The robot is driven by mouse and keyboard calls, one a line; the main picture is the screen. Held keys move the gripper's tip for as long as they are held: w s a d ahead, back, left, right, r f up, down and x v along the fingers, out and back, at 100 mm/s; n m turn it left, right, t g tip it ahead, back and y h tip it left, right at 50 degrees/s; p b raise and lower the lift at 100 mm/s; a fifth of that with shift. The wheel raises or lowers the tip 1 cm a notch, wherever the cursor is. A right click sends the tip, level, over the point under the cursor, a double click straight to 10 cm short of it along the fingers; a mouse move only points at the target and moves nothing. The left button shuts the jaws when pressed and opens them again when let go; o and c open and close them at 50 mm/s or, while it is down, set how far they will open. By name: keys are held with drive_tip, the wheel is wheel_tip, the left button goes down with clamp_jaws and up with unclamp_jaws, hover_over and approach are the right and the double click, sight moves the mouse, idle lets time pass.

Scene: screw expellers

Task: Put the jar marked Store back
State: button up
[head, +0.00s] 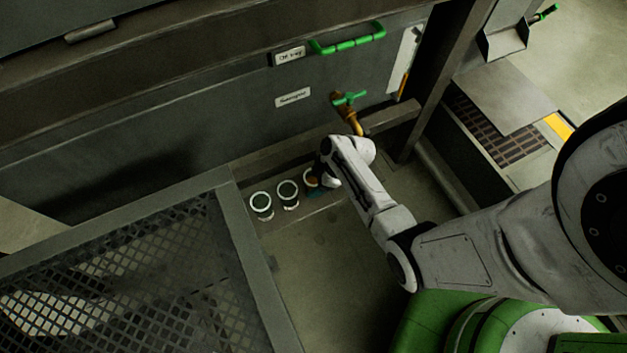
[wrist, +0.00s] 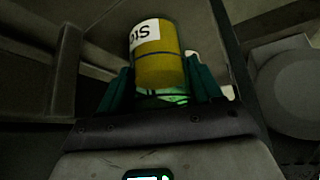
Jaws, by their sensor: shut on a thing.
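My gripper (wrist: 160,92) is shut on a jar (wrist: 160,62) of yellow-amber contents in the wrist view, with a teal finger on each side of it. A white label on the jar is turned and cut off, so I cannot read it as Store. In the head view the amber jar (head: 311,177) is at my gripper (head: 317,184), partly hidden by it, at the right end of a row on a low ledge. I cannot tell whether it touches the ledge. Two white-rimmed jars stand to its left, a middle one (head: 288,194) and a left one (head: 262,205).
A brass tap with a green handle (head: 350,98) sticks out of the panel just above my wrist. A green bar handle (head: 347,40) is higher up. A mesh-topped frame (head: 243,255) stands at the left. The floor in front of the ledge (head: 325,265) is clear.

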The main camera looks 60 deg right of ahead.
drive_tip(key=shift+f, duration=0.4)
drive_tip(key=shift+f, duration=0.1)
drive_tip(key=o, duration=1.2)
